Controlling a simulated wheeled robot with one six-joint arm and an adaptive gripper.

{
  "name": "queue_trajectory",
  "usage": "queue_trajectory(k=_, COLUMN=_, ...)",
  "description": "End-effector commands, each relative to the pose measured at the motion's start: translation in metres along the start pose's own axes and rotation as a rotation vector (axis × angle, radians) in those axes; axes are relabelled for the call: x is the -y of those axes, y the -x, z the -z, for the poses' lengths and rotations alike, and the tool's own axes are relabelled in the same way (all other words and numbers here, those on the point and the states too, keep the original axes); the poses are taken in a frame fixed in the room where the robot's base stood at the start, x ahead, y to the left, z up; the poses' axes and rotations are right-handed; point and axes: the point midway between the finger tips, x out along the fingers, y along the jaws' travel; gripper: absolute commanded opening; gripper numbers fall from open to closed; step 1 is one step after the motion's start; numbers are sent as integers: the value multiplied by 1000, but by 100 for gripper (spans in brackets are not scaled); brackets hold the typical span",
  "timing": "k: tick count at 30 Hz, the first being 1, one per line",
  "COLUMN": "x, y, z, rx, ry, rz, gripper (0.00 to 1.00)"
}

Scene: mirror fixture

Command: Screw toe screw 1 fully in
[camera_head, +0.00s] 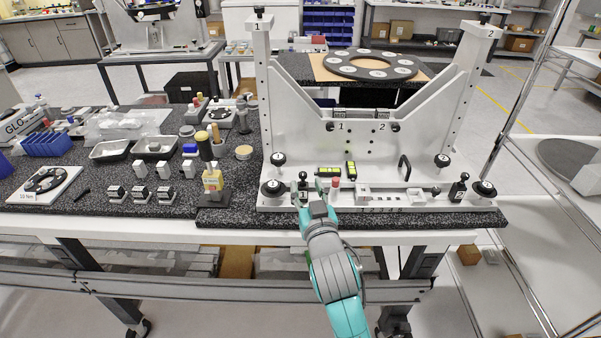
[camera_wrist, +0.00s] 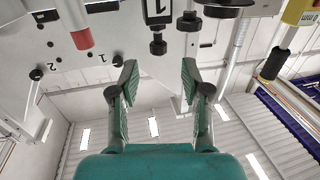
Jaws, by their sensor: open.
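Toe screw 1 is a black knob on a thin stem (camera_wrist: 158,46), standing out of a dark block marked 1 (camera_wrist: 158,12) in the wrist view, which is upside down. In the head view the screw (camera_head: 303,176) stands on its block at the front left of the white fixture (camera_head: 350,150). My gripper (camera_wrist: 158,70) is open and empty, with its two green-padded fingers on either side of the line to the knob. The knob lies beyond the fingertips, with no visible contact. In the head view my gripper (camera_head: 314,200) is at the fixture's front edge beside this block.
A red-tipped post (camera_head: 335,184) stands just right of the screw. A larger black knob (camera_head: 272,188) is close on the left. A yellow-and-black tool (camera_head: 213,180) stands further left. A second toe block (camera_head: 458,187) sits at the fixture's right end.

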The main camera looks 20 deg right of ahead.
Motion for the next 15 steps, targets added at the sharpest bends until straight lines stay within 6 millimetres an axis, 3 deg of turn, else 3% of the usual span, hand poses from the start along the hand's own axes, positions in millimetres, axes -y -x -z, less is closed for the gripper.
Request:
queue_trajectory(k=6, x=-1, y=-37, z=0, rx=1, ry=1, rz=-1, gripper=47)
queue_trajectory(k=15, x=0, y=-60, z=0, rx=0, ry=1, rz=0, gripper=47)
